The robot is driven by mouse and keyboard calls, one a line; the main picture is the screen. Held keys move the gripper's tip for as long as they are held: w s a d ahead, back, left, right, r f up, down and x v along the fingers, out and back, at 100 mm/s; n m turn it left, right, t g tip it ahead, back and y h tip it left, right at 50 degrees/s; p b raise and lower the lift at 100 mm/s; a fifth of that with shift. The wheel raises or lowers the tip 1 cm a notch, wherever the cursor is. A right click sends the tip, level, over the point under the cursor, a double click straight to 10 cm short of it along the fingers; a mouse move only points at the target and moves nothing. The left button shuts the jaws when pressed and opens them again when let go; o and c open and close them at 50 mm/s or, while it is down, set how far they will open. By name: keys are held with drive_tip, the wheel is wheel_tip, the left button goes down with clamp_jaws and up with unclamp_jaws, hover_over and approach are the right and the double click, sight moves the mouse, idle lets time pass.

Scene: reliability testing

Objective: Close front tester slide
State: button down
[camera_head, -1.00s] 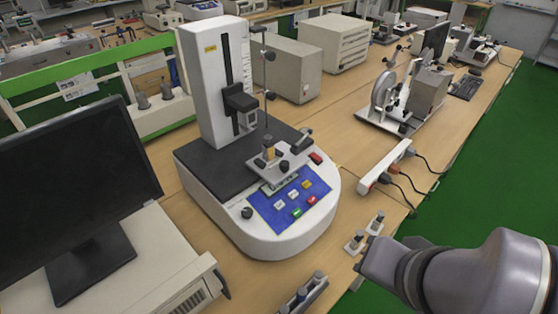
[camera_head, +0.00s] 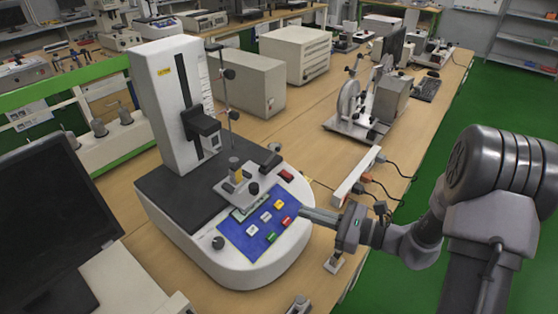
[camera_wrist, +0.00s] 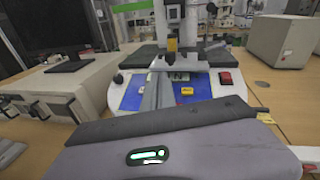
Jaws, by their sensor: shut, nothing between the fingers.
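The tester (camera_head: 180,110) stands on the wooden bench, with a tall white column, a dark platform and a blue button panel (camera_head: 258,222) at its front. The front slide (camera_head: 238,187), a small metal fixture with a yellowish block, sits at the platform's front edge above the panel. It also shows in the wrist view (camera_wrist: 173,60), behind my fingers. My gripper (camera_head: 303,213) is shut and empty. Its fingertips are over the right front edge of the panel in the head view, pointing toward the tester. Whether they touch anything cannot be told.
A white power strip (camera_head: 357,177) with plugged cables lies to the right of the tester. A dark monitor (camera_head: 55,220) stands at the left. Beige boxes (camera_head: 247,85) and a wheel device (camera_head: 355,105) stand behind. Small metal parts (camera_head: 335,262) lie near the bench edge.

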drive_tip(key=w+d+f+m+t+h, duration=0.1)
drive_tip(key=w+d+f+m+t, duration=0.2)
drive_tip(key=d+f+m, duration=0.1)
drive_tip(key=b, duration=0.3)
approach(272, 186)
drive_tip(key=x, duration=0.6)
drive_tip(key=shift+s+a, duration=0.15)
drive_tip(key=shift+s, duration=0.05)
drive_tip(key=shift+w+a+r, duration=0.1)
drive_tip(key=shift+w+a, duration=0.2)
drive_tip(key=shift+w+a, duration=0.1)
drive_tip(key=shift+a, duration=0.05)
drive_tip(key=x, duration=0.4)
drive_tip(key=shift+w+a, duration=0.2)
drive_tip(key=shift+d, duration=0.1)
